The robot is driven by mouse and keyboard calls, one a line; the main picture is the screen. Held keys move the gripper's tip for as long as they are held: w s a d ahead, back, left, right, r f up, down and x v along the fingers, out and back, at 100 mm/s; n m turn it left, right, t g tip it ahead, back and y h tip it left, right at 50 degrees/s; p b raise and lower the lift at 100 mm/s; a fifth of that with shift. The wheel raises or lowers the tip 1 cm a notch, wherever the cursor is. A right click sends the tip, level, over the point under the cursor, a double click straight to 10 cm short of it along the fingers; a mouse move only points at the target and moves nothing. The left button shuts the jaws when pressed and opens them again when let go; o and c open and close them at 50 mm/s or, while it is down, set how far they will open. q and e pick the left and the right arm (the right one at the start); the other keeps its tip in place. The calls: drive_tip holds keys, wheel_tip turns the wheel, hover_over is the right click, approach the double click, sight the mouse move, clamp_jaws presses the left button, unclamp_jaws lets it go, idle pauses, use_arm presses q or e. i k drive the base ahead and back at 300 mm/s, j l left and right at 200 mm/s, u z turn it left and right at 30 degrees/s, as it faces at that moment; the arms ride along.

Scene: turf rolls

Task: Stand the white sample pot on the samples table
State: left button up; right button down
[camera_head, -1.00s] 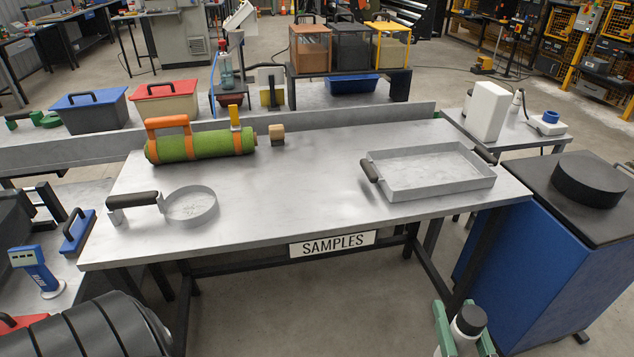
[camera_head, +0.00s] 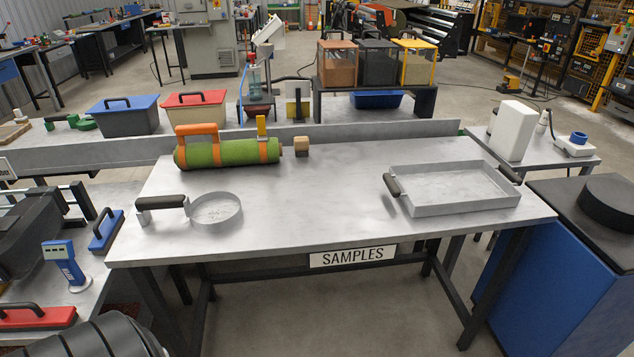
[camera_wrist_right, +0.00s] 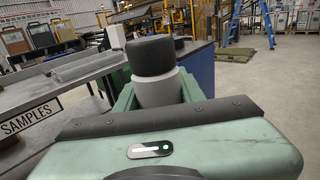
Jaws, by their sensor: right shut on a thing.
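The samples table (camera_head: 300,225) stands in front of me with a SAMPLES sign (camera_head: 352,256) on its front edge. In the right wrist view, my right gripper (camera_wrist_right: 155,95) is shut on the white sample pot (camera_wrist_right: 154,90), which has a black lid and looks upright. The pot's lower part is hidden by the gripper. The table also shows at the left of that view (camera_wrist_right: 60,85), with the pot to the right of its sign. Neither the pot nor my right gripper shows in the head view. My left gripper is not in view.
On the table are a round sieve (camera_head: 217,210) with a handle, a green turf roll (camera_head: 230,153) with orange straps, a small wooden block (camera_head: 301,146) and a metal tray (camera_head: 455,192). The middle and front are clear. A blue cabinet (camera_head: 540,270) stands at the right.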

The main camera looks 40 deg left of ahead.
sight(338, 209)
drive_tip(key=i+j+u, duration=0.1)
drive_tip(key=u, duration=0.3)
drive_tip(key=j+u, duration=0.1)
drive_tip(key=u, duration=0.25)
drive_tip(key=i+u, duration=0.15)
drive_tip(key=u, duration=0.25)
drive_tip(key=i+u, duration=0.1)
drive_tip(key=u, duration=0.25)
